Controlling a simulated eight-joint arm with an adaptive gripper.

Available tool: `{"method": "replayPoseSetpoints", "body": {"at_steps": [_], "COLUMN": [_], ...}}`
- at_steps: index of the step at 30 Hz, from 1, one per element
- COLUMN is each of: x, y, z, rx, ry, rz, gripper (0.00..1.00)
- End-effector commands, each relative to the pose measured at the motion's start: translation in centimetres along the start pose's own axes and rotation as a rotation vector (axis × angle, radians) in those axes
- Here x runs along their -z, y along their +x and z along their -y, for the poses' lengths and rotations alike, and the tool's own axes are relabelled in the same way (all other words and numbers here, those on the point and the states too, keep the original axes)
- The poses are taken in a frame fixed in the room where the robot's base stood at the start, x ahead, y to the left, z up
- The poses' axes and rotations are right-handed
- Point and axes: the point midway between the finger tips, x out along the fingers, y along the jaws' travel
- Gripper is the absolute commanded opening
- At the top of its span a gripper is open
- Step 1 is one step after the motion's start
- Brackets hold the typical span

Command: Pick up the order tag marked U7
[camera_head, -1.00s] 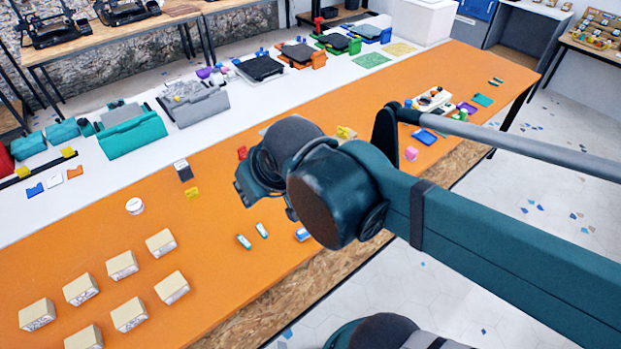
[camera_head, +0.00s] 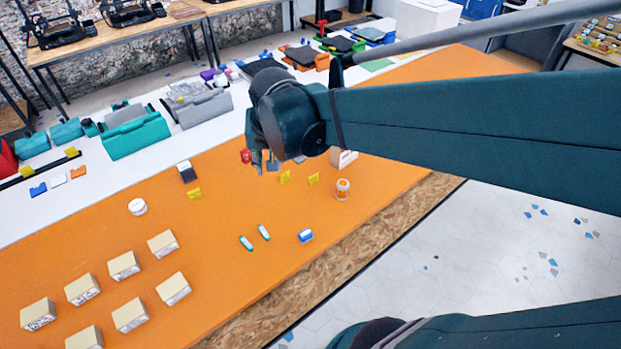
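Three small yellow pieces that look like tags stand on the orange table: one tag (camera_head: 194,193) left of my gripper, and a second tag (camera_head: 285,176) and third tag (camera_head: 314,179) close to its right. No marking is readable at this size, so I cannot tell which is U7. My gripper (camera_head: 264,164) points down above the middle of the orange table, left of the second tag. Its fingers are small and partly hidden by my wrist; I cannot tell whether they are open. No held tag shows.
Several cardboard boxes (camera_head: 123,265) stand at the front left. A small jar (camera_head: 343,189), a blue-and-white block (camera_head: 305,236) and two teal-white pieces (camera_head: 246,243) are right of centre. A red block (camera_head: 246,156) is beside my gripper. The table front (camera_head: 250,290) is clear.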

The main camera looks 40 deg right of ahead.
Motion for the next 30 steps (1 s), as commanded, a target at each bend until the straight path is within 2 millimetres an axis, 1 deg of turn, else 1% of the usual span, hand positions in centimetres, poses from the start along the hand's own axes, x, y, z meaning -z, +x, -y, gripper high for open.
{"method": "replayPoseSetpoints", "body": {"at_steps": [3,12,20,30], "x": [1.4,4.4,6.6,9.0], "y": [1.4,5.2,8.9,14.1], "z": [-0.6,-2.6,-4.8,-8.1], "rx": [-0.023,-0.084,-0.140,-0.216], "ry": [0.064,0.232,0.379,0.571], "rz": [0.016,0.056,0.085,0.117], "gripper": [0.22,0.22,0.22,0.22]}}
